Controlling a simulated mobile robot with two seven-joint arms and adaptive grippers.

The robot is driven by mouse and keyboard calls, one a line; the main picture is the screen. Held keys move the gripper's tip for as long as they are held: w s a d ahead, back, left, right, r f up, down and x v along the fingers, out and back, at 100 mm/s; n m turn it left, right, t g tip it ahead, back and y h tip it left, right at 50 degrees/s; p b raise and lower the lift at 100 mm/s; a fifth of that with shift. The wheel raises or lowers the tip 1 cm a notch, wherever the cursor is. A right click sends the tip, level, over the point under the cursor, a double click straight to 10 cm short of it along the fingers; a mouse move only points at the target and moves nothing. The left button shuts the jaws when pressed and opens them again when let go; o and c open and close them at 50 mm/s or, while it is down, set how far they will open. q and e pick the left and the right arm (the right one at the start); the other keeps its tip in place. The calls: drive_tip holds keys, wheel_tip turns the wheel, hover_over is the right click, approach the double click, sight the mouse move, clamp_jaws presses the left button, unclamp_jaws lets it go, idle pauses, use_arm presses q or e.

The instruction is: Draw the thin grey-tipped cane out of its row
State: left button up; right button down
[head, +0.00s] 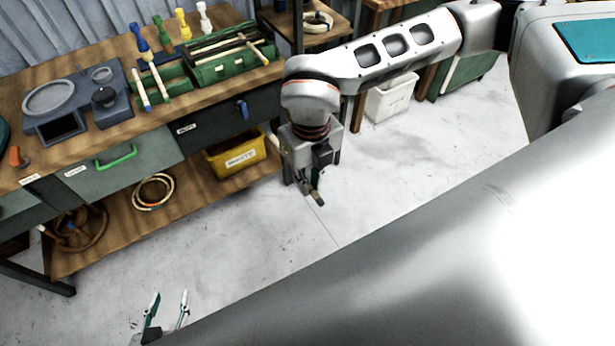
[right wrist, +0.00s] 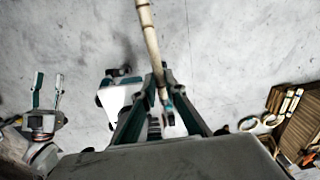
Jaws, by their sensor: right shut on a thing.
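My right gripper (head: 316,188) is shut on a tan jointed cane and hangs over the floor, clear of the bench. In the right wrist view, the cane (right wrist: 151,38) runs from the top edge down between the fingers of this gripper (right wrist: 160,82). A green rack (head: 222,70) on the bench holds several long sticks, partly overlapping. My left gripper (head: 166,312) is open and empty, low over the floor; it also shows in the right wrist view (right wrist: 47,92).
The wooden bench (head: 60,88) carries a grey fixture (head: 112,108) and several colour-topped upright pieces. A yellow bin (head: 235,157) and a cane coil (head: 153,191) are on the lower shelf. A white bin (head: 391,98) stands behind my right arm. The floor between is clear.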

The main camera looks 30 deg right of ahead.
drive_tip(key=shift+r+p, duration=0.5)
drive_tip(key=shift+r, duration=0.85)
drive_tip(key=shift+r+p, duration=0.5)
drive_tip(key=shift+r, duration=1.65)
